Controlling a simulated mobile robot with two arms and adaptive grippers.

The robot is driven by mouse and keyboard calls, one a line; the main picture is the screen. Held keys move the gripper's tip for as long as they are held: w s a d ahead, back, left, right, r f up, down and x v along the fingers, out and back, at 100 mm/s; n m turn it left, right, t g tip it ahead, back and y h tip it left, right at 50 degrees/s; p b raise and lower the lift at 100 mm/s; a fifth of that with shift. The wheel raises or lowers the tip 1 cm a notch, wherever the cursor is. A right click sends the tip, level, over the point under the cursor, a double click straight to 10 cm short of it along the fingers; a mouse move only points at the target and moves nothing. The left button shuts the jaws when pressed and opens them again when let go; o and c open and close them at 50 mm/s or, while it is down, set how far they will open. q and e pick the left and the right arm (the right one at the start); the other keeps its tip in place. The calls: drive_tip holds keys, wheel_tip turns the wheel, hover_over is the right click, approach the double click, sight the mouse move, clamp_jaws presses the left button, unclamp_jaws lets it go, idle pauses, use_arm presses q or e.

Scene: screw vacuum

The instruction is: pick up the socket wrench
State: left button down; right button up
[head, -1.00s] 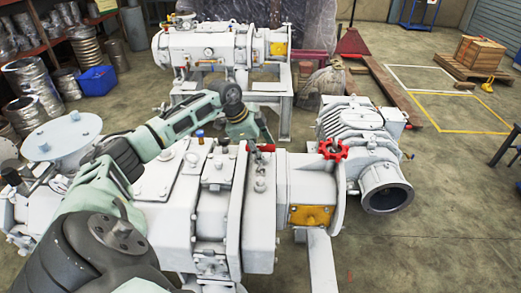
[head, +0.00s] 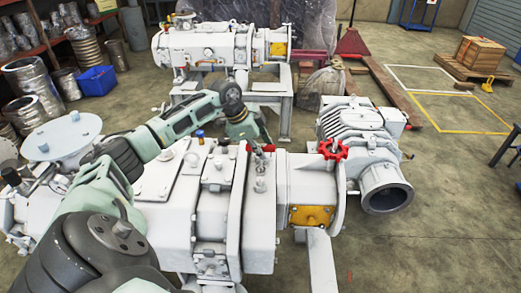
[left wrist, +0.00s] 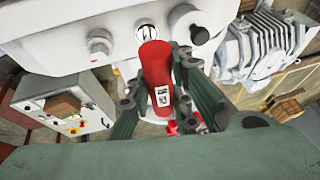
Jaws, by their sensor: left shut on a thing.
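My left gripper (head: 256,140) is over the white vacuum pump (head: 215,215), near its top right part. In the left wrist view its green fingers (left wrist: 158,75) are on both sides of a red cylindrical handle (left wrist: 156,68) with a white label. The gripper is shut on this handle, which I take to be the socket wrench's. Its metal end (left wrist: 201,35) seems to show by a round fitting on the pump, but I cannot tell whether they touch. In the head view a small red part (head: 268,148) shows beside the fingertips. My right gripper is not in view.
A red handwheel (head: 332,149) stands on the pump just right of the gripper. A ribbed grey motor unit (head: 360,135) is farther right. Another white pump (head: 215,45) stands behind on a frame. A blue crate (head: 96,80) is at the back left. Floor is open at right.

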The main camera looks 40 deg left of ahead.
use_arm(q)
drive_tip(key=shift+r, duration=0.2)
drive_tip(key=shift+w+r, duration=0.1)
drive_tip(key=shift+r, duration=0.2)
drive_tip(key=r, duration=0.2)
drive_tip(key=d+r+b, duration=0.1)
drive_tip(key=shift+d+r+b, duration=0.2)
drive_tip(key=shift+r+b, duration=0.1)
drive_tip(key=shift+r, duration=0.1)
drive_tip(key=d+r+b, duration=0.1)
drive_tip(key=d+r, duration=0.5)
drive_tip(key=d, duration=0.4)
drive_tip(key=shift+d, duration=0.15)
